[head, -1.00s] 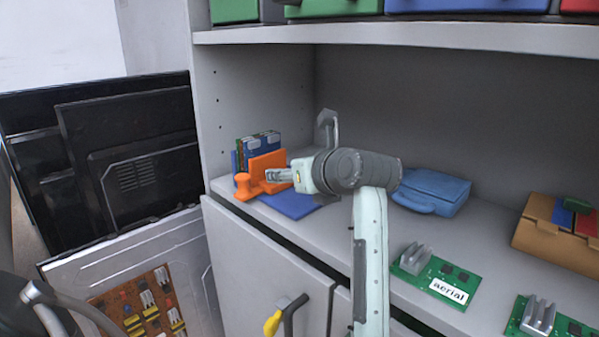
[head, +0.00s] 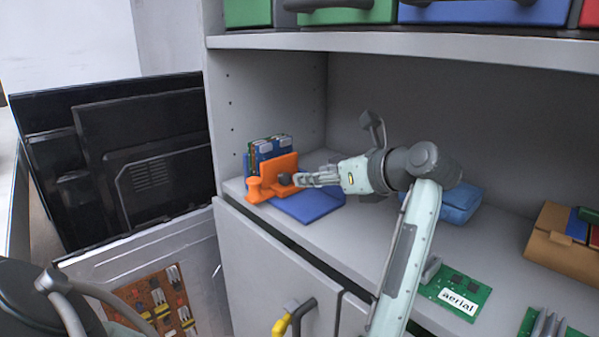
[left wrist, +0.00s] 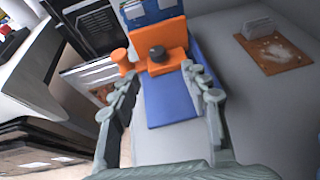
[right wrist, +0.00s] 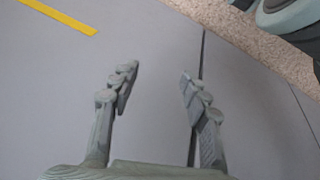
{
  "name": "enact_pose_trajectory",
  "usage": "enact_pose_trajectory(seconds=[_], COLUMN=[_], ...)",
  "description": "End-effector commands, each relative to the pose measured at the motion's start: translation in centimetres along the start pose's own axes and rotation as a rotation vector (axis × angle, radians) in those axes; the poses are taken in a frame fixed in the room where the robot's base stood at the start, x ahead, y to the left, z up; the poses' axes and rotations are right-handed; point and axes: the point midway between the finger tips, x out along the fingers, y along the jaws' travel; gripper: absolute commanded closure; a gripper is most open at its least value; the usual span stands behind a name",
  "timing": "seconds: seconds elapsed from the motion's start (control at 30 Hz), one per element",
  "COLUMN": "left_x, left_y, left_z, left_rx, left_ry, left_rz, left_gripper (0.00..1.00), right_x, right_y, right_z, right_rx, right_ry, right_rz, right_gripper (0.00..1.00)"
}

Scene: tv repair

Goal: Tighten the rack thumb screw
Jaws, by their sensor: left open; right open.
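The rack is orange with a blue base plate (head: 311,204), and it stands at the left end of the cabinet shelf. Its dark round thumb screw (head: 285,178) sits in front of the orange upright plate (head: 279,164), beside an orange post (head: 254,189). In the left wrist view the thumb screw (left wrist: 157,52) lies between and beyond the fingertips. My left gripper (head: 303,180) is open, just right of the thumb screw and pointing at it; contact cannot be told. My right gripper (right wrist: 158,80) is open and empty above a grey floor.
Boards (head: 266,147) stand upright behind the orange plate. A blue case (head: 461,204), a green board labelled "aerial" (head: 458,297) and a brown box (head: 555,240) are on the shelf to the right. Black TV panels (head: 150,160) lean left of the cabinet. An upper shelf (head: 400,42) hangs above.

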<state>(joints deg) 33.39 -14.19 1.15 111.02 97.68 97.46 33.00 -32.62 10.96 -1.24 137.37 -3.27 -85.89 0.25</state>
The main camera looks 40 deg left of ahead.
Motion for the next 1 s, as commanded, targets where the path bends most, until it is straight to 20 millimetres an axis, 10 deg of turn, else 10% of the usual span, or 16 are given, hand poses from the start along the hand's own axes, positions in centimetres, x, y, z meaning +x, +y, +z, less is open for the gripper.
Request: enact_pose_trajectory(seconds=[0.6,1.0], left_x=[8.1,8.8], left_y=[0.3,0.3], left_z=[0.1,0.1], left_rx=[-0.034,-0.036], left_ry=[-0.007,-0.006], left_rz=[0.075,0.073], left_gripper=[0.54,0.56], right_x=[1.7,1.9], right_y=[0.0,-0.1], right_z=[0.6,0.6], right_rx=[0.002,0.001], right_ry=[-0.036,-0.034], right_rz=[-0.005,-0.006], right_gripper=[0.54,0.54])
